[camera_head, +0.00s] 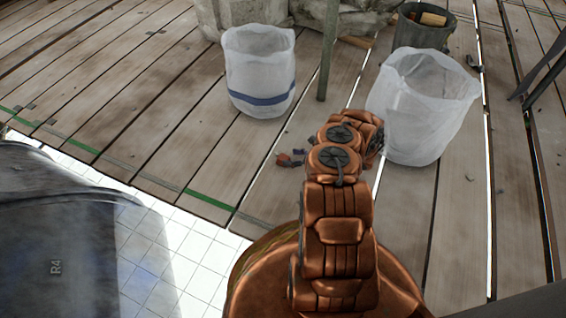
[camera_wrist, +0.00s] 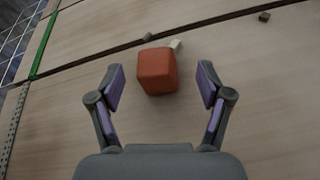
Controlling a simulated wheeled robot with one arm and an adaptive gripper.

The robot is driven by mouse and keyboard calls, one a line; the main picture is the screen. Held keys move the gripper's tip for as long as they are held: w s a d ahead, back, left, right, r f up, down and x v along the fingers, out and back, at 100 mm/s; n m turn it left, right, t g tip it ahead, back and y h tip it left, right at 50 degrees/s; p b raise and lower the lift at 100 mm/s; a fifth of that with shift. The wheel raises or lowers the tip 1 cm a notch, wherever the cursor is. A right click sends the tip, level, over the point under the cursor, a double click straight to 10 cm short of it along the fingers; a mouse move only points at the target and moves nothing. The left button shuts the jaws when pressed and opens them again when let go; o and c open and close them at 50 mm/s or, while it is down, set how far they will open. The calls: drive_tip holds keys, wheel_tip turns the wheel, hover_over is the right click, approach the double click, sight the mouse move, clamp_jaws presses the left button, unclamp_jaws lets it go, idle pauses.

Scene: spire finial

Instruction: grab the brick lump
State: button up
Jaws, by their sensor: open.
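The brick lump (camera_wrist: 157,71) is an orange-red block with rounded edges, lying on the wooden planks in the wrist view. My gripper (camera_wrist: 161,82) is open, with its purple-padded fingers on either side of the lump and a gap showing on each side. In the head view a small reddish piece (camera_head: 284,159) shows on the planks just left of my copper-coloured arm, beside a dark purple fingertip. My arm hides most of the gripper there.
A pale chip (camera_wrist: 176,44) lies against or just behind the lump. A translucent bag-like bin with a blue band (camera_head: 260,98) stands behind, and another translucent bin (camera_head: 420,115) stands right of my arm. A dark bucket (camera_head: 424,36) is farther back. Planks to the left are mostly clear.

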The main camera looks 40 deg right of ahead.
sight(285, 157)
drive_tip(key=b+x, duration=0.2)
drive_tip(key=x, duration=0.2)
drive_tip(key=shift+s+a+b, duration=0.1)
drive_tip(key=shift+a+b, duration=0.1)
drive_tip(key=shift+b, duration=0.15)
drive_tip(key=shift+w+a+f, duration=0.1)
drive_tip(key=shift+w+a, duration=0.1)
drive_tip(key=shift+w, duration=0.25)
drive_tip(key=shift+c, duration=0.3)
drive_tip(key=c, duration=1.4)
drive_tip(key=shift+o, duration=0.2)
